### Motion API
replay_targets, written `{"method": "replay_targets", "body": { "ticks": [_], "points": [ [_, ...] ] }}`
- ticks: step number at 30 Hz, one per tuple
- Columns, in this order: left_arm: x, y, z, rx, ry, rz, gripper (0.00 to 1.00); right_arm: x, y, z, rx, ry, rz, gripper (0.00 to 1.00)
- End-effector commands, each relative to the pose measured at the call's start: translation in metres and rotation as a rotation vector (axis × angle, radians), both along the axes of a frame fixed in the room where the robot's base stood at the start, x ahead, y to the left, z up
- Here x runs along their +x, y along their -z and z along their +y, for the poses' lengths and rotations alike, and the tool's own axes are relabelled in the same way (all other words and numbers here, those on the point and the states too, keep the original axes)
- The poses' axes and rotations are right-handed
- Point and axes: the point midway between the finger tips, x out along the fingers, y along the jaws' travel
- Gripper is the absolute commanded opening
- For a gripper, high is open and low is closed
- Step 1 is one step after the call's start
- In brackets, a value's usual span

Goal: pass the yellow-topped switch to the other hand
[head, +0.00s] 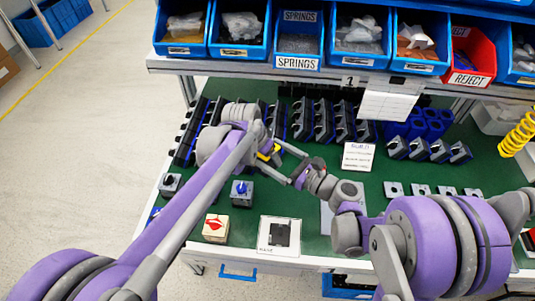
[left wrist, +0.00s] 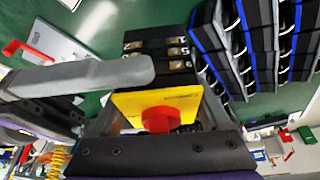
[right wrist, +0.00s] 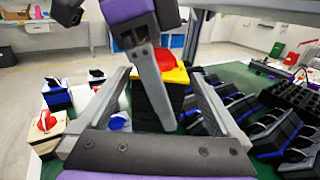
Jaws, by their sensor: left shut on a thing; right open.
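The yellow-topped switch has a red knob and black body; in the head view only a bit of its yellow top (head: 268,151) shows between the arms. The left wrist view shows its yellow top and red knob (left wrist: 160,116) close up. My left gripper (left wrist: 160,98) is shut on it, its fingers at the sides of the yellow top. My right gripper (head: 268,154) is open around it. In the right wrist view the switch's black body (right wrist: 146,108) stands between the spread right fingers, partly hidden by a left finger. Contact with the right fingers cannot be told.
A block with a blue knob (head: 241,191), a beige block with a red knob (head: 215,228) and a white plate (head: 279,236) are at the front of the green table. Racked black parts (head: 312,122) stand behind the grippers.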

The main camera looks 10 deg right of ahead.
Motion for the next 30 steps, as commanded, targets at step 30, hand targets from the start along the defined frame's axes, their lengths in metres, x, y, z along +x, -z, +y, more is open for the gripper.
{"method": "replay_targets", "body": {
  "ticks": [30],
  "points": [
    [0.000, 0.000, 0.000, 0.001, 0.000, -0.001, 0.07, -0.139, 0.062, -0.011, -1.231, -0.474, -0.299, 1.00]
  ]
}}
